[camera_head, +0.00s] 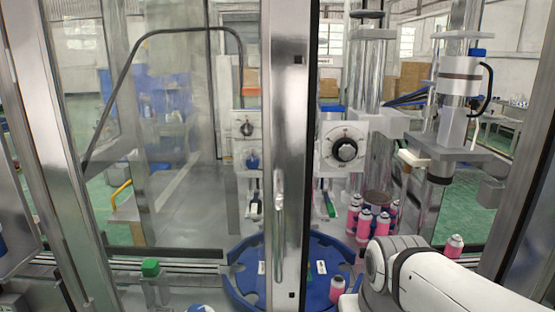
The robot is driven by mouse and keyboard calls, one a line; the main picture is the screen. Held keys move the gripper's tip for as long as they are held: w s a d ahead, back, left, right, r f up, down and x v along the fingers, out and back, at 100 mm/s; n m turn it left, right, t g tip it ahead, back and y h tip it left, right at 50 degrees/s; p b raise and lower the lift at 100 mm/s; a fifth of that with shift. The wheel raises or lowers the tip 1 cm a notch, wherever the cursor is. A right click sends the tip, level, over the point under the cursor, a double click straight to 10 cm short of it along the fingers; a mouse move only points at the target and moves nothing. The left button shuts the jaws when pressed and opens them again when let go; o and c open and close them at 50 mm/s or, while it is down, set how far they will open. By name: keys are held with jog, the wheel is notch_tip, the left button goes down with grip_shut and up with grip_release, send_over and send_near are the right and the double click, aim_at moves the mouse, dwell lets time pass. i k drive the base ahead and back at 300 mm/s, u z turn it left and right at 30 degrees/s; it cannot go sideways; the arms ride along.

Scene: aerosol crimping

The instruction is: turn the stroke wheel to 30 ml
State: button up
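A round white dial with a black knob (346,149) is on a white panel just right of the central metal post. It looks like the stroke wheel, but its scale marks are too small to read. A second, smaller black knob (247,129) shows through the glass left of the post, with a blue knob (253,162) below it. I cannot tell from labels which is the stroke wheel. My white arm reaches in at the lower right, below the dial. My gripper is not in view, so its relation to the dial cannot be seen.
A metal post (289,120) with a handle stands between the glass panel and the opening on the right. A blue rotary table (245,293) lies below. Several pink cans (365,222) stand right of it. A press head (440,165) hangs at right. A green block (150,267) sits lower left.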

aim_at(345, 150)
jog(key=z, duration=1.15)
jog(key=k, duration=0.95)
jog(key=u, duration=0.7)
jog(key=i, duration=1)
jog(key=u, duration=0.05)
